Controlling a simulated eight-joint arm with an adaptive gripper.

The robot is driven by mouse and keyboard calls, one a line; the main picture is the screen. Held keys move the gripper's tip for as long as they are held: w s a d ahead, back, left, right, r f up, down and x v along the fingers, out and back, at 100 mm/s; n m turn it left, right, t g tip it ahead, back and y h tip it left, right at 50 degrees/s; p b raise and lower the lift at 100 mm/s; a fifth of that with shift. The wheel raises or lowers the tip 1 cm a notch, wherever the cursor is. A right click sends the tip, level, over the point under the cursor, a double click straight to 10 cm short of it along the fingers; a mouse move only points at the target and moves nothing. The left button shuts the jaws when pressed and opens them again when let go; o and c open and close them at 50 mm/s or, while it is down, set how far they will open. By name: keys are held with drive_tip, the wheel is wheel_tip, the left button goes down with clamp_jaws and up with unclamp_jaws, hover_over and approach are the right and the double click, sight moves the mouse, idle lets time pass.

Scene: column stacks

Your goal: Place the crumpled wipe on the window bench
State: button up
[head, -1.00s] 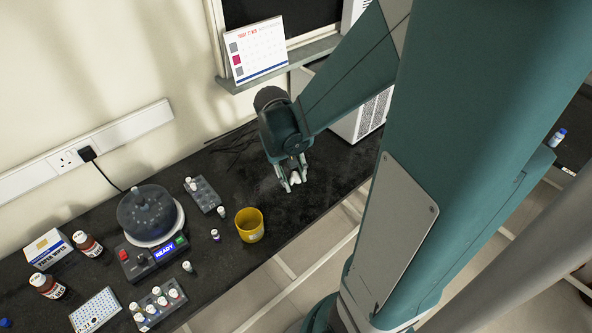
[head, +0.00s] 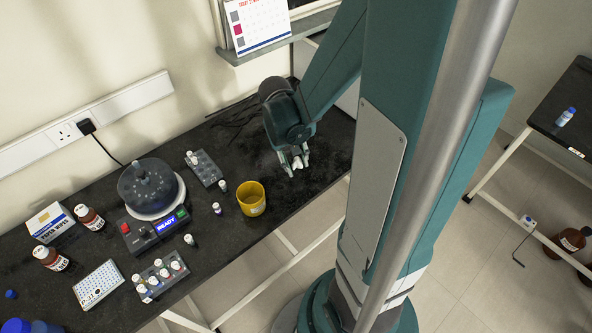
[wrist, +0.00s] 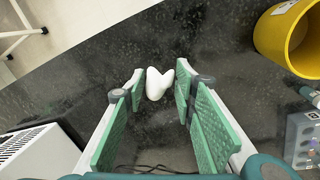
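The crumpled wipe (head: 297,163) is a small white lump between the fingertips of my gripper (head: 295,160). My gripper points down over the right part of the black bench (head: 240,236), right of the yellow cup. I cannot tell whether the wipe touches the bench top. A second dark bench (head: 565,110) stands at the far right; no label shows which is the window bench.
The yellow cup (head: 251,199) stands close left of my gripper. Vial racks (head: 204,168), a centrifuge (head: 150,190), brown bottles (head: 88,217) and a wipes box (head: 50,222) fill the left. A blue-capped bottle (head: 565,117) stands on the right bench. A ledge with a calendar (head: 257,22) is behind.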

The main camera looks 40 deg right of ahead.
sight(296, 170)
drive_tip(key=shift+f, duration=0.1)
drive_tip(key=shift+f+b, duration=0.6)
drive_tip(key=shift+f, duration=1.35)
drive_tip(key=shift+f, duration=0.15)
drive_tip(key=o, duration=0.7)
drive_tip(key=shift+c, duration=0.2)
wheel_tip(296, 170, up, 12)
drive_tip(key=a+p, duration=0.2)
drive_tip(key=p, duration=0.1)
drive_tip(key=shift+w, duration=0.4)
